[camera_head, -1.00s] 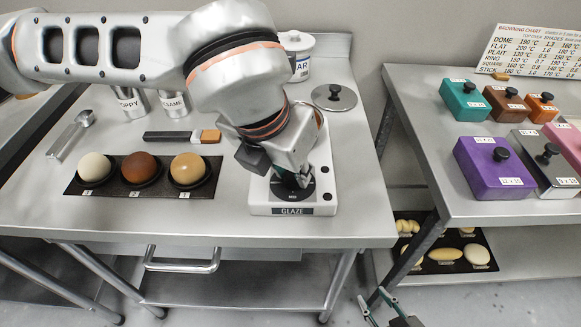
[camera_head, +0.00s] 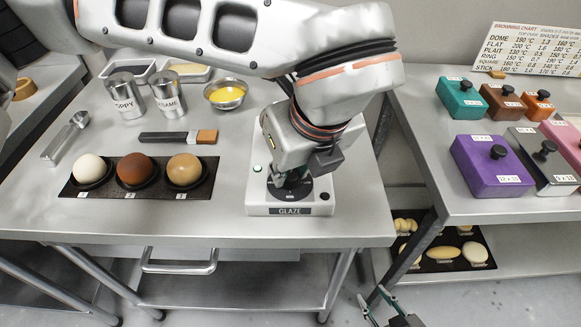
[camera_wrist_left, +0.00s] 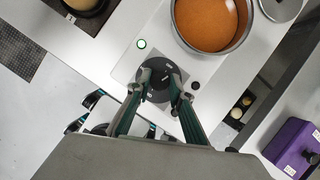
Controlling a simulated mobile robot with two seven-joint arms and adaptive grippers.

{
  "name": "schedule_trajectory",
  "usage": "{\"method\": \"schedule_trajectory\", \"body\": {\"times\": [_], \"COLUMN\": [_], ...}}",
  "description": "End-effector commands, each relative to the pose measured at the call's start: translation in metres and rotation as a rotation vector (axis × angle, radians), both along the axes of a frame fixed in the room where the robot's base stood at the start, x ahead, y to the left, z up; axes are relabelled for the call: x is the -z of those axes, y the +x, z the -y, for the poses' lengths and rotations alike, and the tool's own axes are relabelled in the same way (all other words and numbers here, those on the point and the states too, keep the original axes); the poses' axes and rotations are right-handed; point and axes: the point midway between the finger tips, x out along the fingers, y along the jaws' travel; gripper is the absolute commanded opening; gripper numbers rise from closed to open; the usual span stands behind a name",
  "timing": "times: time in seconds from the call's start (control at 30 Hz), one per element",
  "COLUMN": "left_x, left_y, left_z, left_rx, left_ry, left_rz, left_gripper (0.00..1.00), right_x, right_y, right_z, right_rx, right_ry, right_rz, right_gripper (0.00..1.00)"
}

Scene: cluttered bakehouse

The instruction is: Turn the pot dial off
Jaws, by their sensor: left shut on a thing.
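The glaze pot's white base (camera_head: 258,200) stands near the front edge of the steel table, with a GLAZE label on its front. Its black round dial (camera_head: 302,192) lies under my left gripper (camera_head: 290,181). The left wrist view shows the dial (camera_wrist_left: 158,92) with both fingers of my left gripper (camera_wrist_left: 161,80) closed on its knob. A small green light (camera_wrist_left: 141,44) shows on the base beside the dial. The pot (camera_wrist_left: 209,25) holds orange-brown glaze; my arm hides it in the head view. My right gripper (camera_head: 376,299) is at the bottom edge, fingers apart and empty.
A dark tray (camera_head: 206,189) with three balls lies left of the base. A brush (camera_head: 180,137), two shakers, a scoop and a bowl of yellow liquid (camera_head: 225,93) are behind it. A side table (camera_head: 430,150) with coloured boxes stands at the right, across a gap.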

Motion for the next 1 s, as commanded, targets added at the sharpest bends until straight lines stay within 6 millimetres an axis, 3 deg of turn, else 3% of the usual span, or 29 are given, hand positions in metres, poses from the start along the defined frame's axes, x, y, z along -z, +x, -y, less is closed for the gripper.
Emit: {"method": "schedule_trajectory", "body": {"times": [0.5,1.0], "left_x": [0.0019,0.0027], "left_y": [-0.0008,-0.0010], "left_z": [0.0017,0.0016], "left_rx": [-0.311,-0.360], "left_ry": [0.004,0.003], "left_rz": [-0.006,-0.007], "left_gripper": [0.00,0.00], "right_x": [-0.0031,-0.0020], "right_y": [0.0011,-0.0004], "right_z": [-0.0015,-0.0021], "right_rx": [0.001,0.000], "right_ry": [0.007,0.007], "right_rz": [0.003,0.000], "right_gripper": [0.33,0.33]}}
